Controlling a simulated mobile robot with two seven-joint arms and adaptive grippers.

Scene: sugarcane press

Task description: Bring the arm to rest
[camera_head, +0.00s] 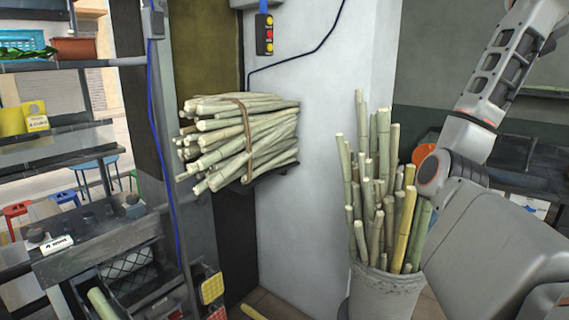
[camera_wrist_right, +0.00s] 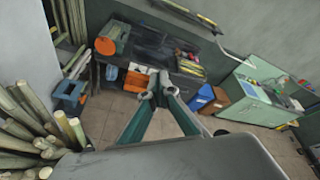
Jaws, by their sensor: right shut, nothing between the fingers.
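My right arm (camera_head: 500,245) fills the right side of the head view, bent, with its hand out of that view. My left arm and gripper are in neither view.
A grey bin (camera_head: 385,295) of upright cane stands close beside my right arm. A tied cane bundle (camera_head: 240,140) rests on a wall bracket. Shelves (camera_head: 75,140) are at the left. A dark bench (camera_wrist_right: 150,45) and a green machine (camera_wrist_right: 250,95) stand beyond the gripper.

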